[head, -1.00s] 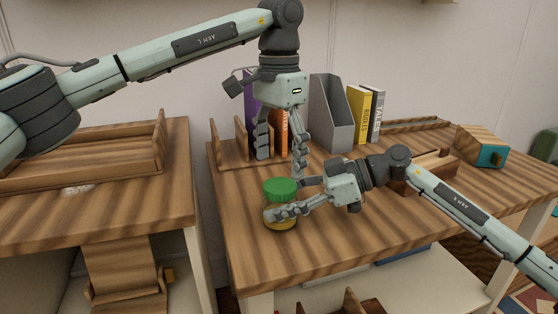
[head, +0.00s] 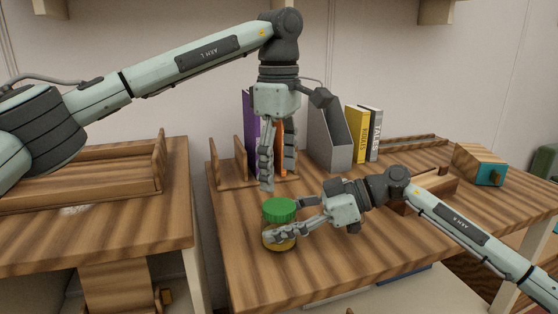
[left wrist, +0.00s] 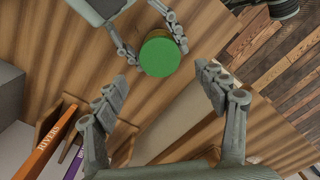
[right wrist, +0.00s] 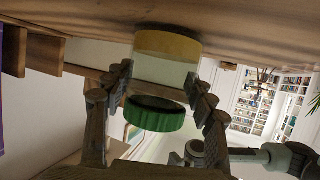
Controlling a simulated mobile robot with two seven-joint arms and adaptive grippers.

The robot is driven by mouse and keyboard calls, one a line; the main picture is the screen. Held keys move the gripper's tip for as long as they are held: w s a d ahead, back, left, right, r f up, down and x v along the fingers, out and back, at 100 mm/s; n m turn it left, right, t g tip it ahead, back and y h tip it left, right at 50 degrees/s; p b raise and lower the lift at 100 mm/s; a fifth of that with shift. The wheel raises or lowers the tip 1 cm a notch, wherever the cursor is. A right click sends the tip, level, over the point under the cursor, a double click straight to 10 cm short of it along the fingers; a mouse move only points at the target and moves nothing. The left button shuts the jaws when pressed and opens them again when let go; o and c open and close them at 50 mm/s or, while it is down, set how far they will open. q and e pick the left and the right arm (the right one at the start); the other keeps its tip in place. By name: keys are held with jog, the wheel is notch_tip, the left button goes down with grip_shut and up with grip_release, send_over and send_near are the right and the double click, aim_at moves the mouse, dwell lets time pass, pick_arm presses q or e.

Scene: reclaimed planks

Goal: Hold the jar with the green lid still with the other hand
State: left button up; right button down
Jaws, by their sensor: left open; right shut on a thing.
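The jar with the green lid (head: 279,212) stands upright on the wooden table near its front left. My right gripper (head: 290,228) is shut on the jar's body from the right, below the lid. In the right wrist view the jar (right wrist: 165,68) sits between both fingers, with its lid (right wrist: 155,114) clear of them. My left gripper (head: 277,178) is open and empty, pointing down above and slightly behind the jar. In the left wrist view the green lid (left wrist: 159,56) shows beyond the open fingers (left wrist: 162,85), apart from them.
A grey magazine file (head: 328,140), a yellow book (head: 356,133) and other books stand along the back of the table. A wooden box with a teal face (head: 489,177) is at the far right. A wooden tray (head: 80,190) lies on the left table. The table front is clear.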

aim_at(279, 205)
pick_arm(q)
jog(key=n, duration=0.7)
jog(key=shift+r+n, duration=0.35)
jog(key=shift+n, duration=0.05)
jog(key=n, duration=0.4)
jog(key=shift+r, duration=0.15)
jog(key=n, duration=0.5)
jog(key=shift+r+n, duration=0.2)
jog(key=shift+n, duration=0.1)
jog(key=shift+f, duration=0.1)
jog(key=shift+f, duration=3.95)
jog(key=shift+c, duration=0.3)
jog(key=c, duration=1)
jog(key=o, duration=1.1)
